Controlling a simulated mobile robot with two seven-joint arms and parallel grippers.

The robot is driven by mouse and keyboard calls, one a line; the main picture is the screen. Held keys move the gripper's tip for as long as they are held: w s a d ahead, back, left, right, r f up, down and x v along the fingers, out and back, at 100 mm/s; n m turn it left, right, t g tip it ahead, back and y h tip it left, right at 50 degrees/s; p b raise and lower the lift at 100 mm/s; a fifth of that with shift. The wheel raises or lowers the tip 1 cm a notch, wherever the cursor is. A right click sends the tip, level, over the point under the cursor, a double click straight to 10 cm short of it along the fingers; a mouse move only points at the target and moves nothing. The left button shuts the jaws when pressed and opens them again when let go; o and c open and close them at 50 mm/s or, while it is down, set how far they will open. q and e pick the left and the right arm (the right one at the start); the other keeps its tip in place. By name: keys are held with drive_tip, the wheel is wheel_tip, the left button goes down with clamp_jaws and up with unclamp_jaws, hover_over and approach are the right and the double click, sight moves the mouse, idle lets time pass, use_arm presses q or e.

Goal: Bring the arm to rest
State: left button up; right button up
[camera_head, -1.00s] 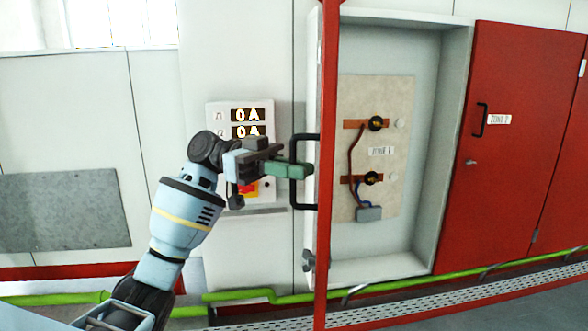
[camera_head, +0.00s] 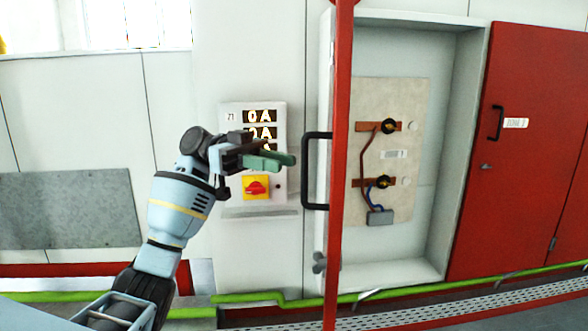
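My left arm comes in from the lower left of the head view. Its gripper (camera_head: 284,160) has green fingers and points right, in front of the display panel. The fingertips end a little left of the black handle (camera_head: 315,171) of the open red cabinet door (camera_head: 341,220) and look apart from it. The fingers overlap in this view, so their gap cannot be made out. I see nothing held in them. My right gripper is not in view.
The open cabinet (camera_head: 440,200) shows a board (camera_head: 410,115) with wiring. A closed red door (camera_head: 525,130) stands to its right. The display panel (camera_head: 236,112) has a red and yellow switch (camera_head: 256,187). A green pipe (camera_head: 395,291) runs low along the wall.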

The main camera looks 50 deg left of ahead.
use_arm(q)
drive_tip(key=shift+v, duration=0.8)
